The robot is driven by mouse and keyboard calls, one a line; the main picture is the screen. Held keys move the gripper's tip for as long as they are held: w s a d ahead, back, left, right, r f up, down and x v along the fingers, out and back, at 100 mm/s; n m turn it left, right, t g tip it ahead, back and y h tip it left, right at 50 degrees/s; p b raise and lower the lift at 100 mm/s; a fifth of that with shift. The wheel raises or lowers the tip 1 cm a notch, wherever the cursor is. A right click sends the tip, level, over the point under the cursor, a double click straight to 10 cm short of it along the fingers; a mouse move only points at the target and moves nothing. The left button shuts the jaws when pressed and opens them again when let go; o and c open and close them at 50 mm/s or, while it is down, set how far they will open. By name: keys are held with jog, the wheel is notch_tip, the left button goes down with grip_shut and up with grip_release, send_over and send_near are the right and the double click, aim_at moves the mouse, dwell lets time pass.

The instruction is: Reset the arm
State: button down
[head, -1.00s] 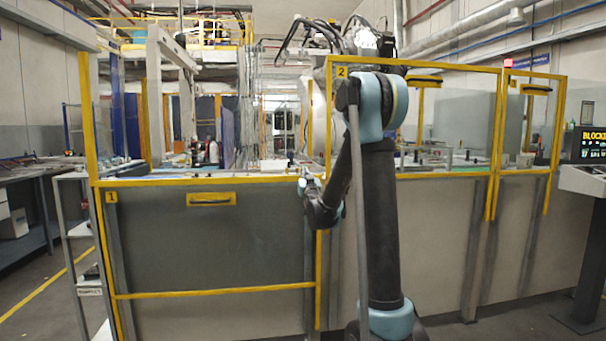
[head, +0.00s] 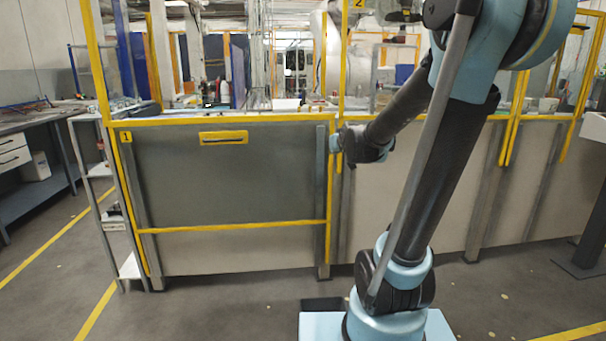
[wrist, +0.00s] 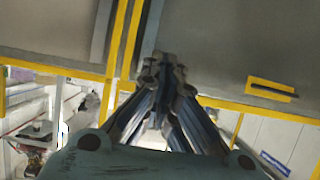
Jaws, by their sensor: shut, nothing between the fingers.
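My arm stands in the right half of the head view, leaning to the right, with its base at the bottom. The upper links run off the top edge. The forearm reaches down and left, and its wrist end sits in front of the fence near the yellow post. The gripper fingers cannot be made out there. In the wrist view my gripper (wrist: 167,62) is shut, its dark fingers close together at the tips with nothing between them. Behind it are grey panels and yellow framing.
A grey panel with a yellow frame (head: 230,227) and yellow handle (head: 223,138) stands left of the arm. The handle also shows in the wrist view (wrist: 272,89). A narrow shelf (head: 130,267) and a workbench (head: 40,120) are at left. Floor in front is clear.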

jog(key=s+d+f+g, duration=0.2)
jog(key=s+f, duration=0.4)
jog(key=s, duration=0.6)
jog(key=s+d+f+m+g+h, duration=0.1)
jog(key=s+d+f+g, duration=0.2)
jog(key=s, duration=0.9)
jog(key=s+d+f+g+h, duration=0.1)
jog(key=s+d+f+g, duration=0.1)
jog(key=s+f+g, duration=0.4)
jog(key=s+f, duration=0.3)
jog(key=s, duration=0.4)
jog(key=shift+d+f+m, duration=0.2)
jog(key=shift+f+m, duration=0.15)
jog(key=shift+m, duration=0.05)
jog(key=shift+w, duration=0.15)
jog(key=shift+w+f, duration=0.2)
jog(key=shift+w, duration=0.15)
